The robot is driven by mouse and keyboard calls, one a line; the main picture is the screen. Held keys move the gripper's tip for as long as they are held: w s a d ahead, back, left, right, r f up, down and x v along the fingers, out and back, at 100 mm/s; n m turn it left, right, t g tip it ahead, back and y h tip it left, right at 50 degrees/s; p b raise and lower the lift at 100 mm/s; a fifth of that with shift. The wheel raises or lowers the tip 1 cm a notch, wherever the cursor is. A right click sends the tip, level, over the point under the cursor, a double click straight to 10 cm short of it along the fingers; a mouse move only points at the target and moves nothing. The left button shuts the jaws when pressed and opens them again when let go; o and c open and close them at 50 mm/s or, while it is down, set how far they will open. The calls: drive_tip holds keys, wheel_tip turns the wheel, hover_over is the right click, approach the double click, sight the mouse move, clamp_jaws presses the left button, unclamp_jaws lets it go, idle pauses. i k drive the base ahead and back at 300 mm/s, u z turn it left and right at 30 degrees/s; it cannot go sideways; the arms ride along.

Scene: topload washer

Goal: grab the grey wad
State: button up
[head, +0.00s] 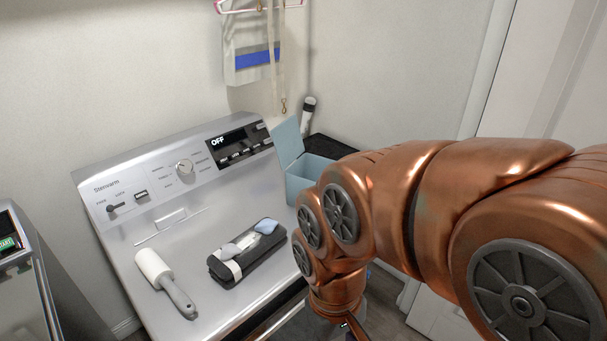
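A small grey wad (230,250) lies on a dark, flat case (247,269) with a pale band across it. The case rests on the washer's top, near its front right. A light blue wad (266,227) lies on the same case, up and to the right of the grey one. My copper arm comes in from the right and bends down beyond the washer's front right edge. The fingers of my gripper are below the bottom edge of the picture. No part of my arm touches the case or the wads.
A white lint roller (165,281) lies left of the case on the washer top (215,315). The control panel (182,168) rises behind. An open light blue box (303,177) stands to the right, partly hidden by my arm. A grey bag (246,45) hangs on the wall.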

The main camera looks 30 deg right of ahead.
sight(229, 252)
drive_tip(key=u, duration=1.8)
drive_tip(key=k, duration=0.45)
drive_tip(key=z, duration=0.45)
